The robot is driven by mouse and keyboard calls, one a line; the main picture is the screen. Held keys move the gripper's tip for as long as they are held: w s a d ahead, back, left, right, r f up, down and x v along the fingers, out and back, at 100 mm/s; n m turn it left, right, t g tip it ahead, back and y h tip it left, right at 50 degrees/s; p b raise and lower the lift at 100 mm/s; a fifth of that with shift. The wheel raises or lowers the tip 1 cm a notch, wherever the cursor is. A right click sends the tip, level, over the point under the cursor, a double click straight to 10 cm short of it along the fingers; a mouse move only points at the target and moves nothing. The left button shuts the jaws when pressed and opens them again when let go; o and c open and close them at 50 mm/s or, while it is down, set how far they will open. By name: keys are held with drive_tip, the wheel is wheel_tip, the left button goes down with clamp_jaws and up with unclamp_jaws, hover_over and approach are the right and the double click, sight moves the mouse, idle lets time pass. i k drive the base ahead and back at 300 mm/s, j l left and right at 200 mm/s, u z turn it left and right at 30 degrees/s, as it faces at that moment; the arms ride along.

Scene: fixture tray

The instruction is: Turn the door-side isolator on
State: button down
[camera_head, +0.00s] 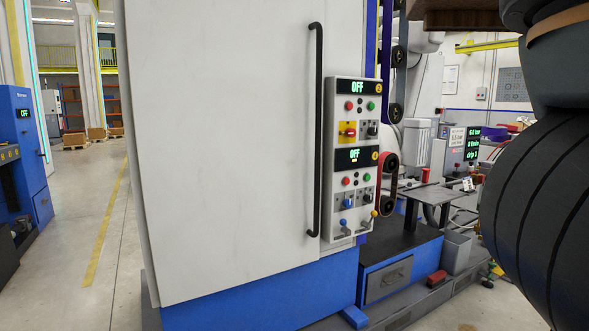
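A grey control panel (334,185) stands upright at the right edge of a tall white door (225,140), beside its long black handle (317,130). A red knob on a yellow plate (347,130), which looks like an isolator, sits in the panel's upper half. Beside it is a small dark switch (372,130). The upper display (357,87) and the lower display (354,156) both read OFF. Lower down are a blue-tipped lever (344,224) and a yellow-tipped lever (371,216). The knob's exact angle is too small to tell. My gripper is out of view.
Dark ribbed links of my arm fill the right edge. Open floor (70,275) lies at left, with a blue machine (25,150) beyond.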

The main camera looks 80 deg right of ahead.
sight(351, 133)
drive_tip(key=z, duration=2.25)
